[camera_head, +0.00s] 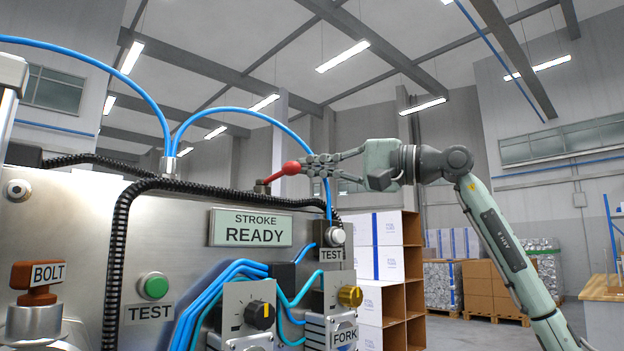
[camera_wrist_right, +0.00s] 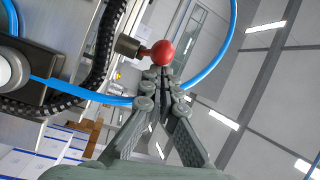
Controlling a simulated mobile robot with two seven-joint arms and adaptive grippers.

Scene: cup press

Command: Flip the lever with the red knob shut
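The lever's red knob (camera_head: 291,168) is at the top edge of the metal machine panel, on a short arm rising to the right from a dark pivot block (camera_head: 262,187). In the right wrist view the knob (camera_wrist_right: 163,53) sits just beyond my fingertips. My right gripper (camera_head: 307,163) reaches in from the right, about level with the knob. In the wrist view its fingers (camera_wrist_right: 161,74) come together at the tips, with nothing between them. The tips are at or very near the knob; I cannot tell whether they touch. My left gripper is not in view.
Blue hoses (camera_head: 255,113) arch over the panel, one passing close to my right fingers. A black corrugated conduit (camera_head: 119,235) runs along the panel top. The panel carries a STROKE READY sign (camera_head: 251,228), TEST buttons and a BOLT knob (camera_head: 36,277). Shelves of boxes (camera_head: 390,262) stand behind.

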